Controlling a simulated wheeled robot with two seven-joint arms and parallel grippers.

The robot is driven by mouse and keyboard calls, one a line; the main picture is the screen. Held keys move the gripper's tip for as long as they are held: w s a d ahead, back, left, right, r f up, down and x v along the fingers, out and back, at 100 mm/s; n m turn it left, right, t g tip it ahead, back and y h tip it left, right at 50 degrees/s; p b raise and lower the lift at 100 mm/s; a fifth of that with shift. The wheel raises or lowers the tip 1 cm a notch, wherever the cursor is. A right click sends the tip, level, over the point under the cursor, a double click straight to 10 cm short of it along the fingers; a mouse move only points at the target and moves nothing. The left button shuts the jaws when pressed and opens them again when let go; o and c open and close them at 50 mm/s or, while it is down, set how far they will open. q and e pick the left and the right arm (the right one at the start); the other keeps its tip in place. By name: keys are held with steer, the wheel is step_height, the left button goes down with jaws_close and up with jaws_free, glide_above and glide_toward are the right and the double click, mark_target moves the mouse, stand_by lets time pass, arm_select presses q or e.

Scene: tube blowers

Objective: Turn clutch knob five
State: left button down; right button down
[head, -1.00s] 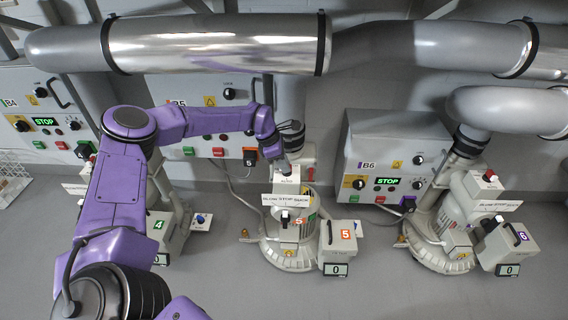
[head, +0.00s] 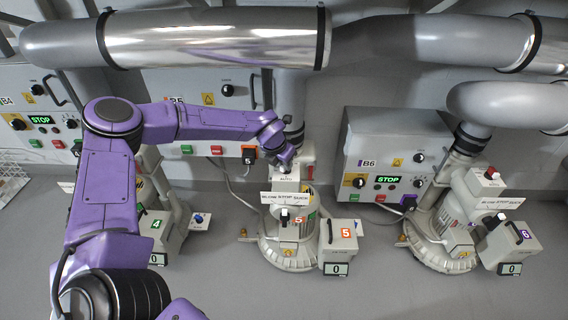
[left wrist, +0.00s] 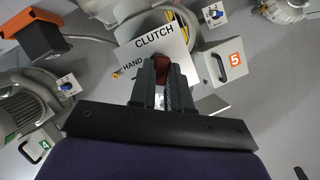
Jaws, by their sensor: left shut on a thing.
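Blower five (head: 290,240) stands in the middle of the head view, with orange 5 labels. In the left wrist view its white plate (left wrist: 140,58) reads CLUTCH and HAND. The dark red clutch knob (left wrist: 163,62) shows between my left gripper's fingertips (left wrist: 163,72). The left gripper (head: 286,162) is shut on this knob, and its fingers cover much of it. In the head view the gripper is over the top of blower five, and the knob is hidden. My right gripper is not in view.
A large metal pipe (head: 215,40) runs above my left arm. Control box B6 (head: 385,150) and blower six (head: 445,225) stand to the right. Blower four (head: 160,215) is partly behind my arm. The grey floor in front is clear.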

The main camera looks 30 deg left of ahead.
arm_select(q)
steer(key=n, duration=0.1)
steer(key=n+y+b, duration=0.1)
steer(key=n, duration=0.1)
steer(key=shift+d+f+n, duration=0.15)
steer(key=shift+d+n, duration=0.05)
steer(key=shift+n, duration=0.1)
steer(key=shift+d+n+g+y+b, duration=0.1)
steer(key=shift+n+g+y+b, duration=0.45)
steer(key=shift+n, duration=0.95)
steer(key=shift+y, duration=0.25)
steer(key=c, duration=1.1)
jaws_free()
